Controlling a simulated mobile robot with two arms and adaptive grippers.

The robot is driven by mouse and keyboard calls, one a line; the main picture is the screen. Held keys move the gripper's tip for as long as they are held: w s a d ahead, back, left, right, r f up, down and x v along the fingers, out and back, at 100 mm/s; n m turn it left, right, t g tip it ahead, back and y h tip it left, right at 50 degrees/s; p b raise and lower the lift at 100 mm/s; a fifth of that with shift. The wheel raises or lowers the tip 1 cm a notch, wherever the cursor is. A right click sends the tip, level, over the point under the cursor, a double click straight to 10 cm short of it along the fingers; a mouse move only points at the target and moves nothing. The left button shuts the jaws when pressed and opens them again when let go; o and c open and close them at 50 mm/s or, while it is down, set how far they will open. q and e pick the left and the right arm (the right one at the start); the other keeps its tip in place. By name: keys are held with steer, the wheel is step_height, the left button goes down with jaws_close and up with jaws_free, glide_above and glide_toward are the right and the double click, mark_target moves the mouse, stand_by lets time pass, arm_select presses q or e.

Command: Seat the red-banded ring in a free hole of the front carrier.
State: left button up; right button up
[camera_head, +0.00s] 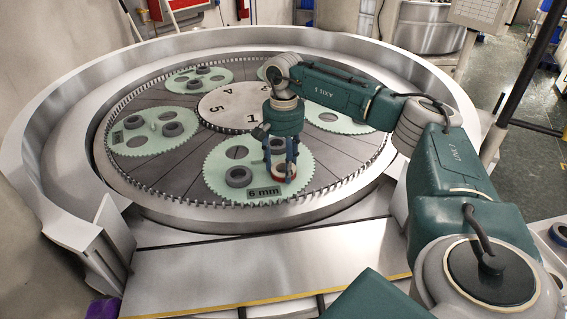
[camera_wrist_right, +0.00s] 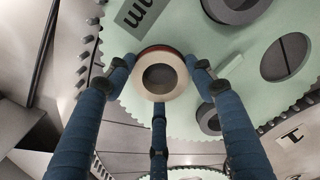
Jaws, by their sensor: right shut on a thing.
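The front carrier (camera_head: 218,163) is the pale green toothed disc nearest me, with a "6 mm" label (camera_head: 263,191). My right gripper (camera_head: 283,175) points down over its right part, its blue fingers shut around the red-banded ring. The ring (camera_wrist_right: 143,82) shows a pale face and a sliver of red in the right wrist view, near the label; its height over the carrier is hard to judge. Another dark ring (camera_wrist_right: 208,118) is partly hidden by a finger. My left gripper is out of view.
Other green carriers (camera_head: 128,141) with dark rings lie around the numbered centre plate (camera_head: 228,104). A toothed rim and a raised grey wall (camera_head: 60,120) surround the plate. A bare metal ledge (camera_head: 270,262) is in front. More rings lie at far right (camera_head: 560,232).

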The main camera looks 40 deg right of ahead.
steer(key=shift+f, duration=0.1)
steer(key=o, duration=1.3)
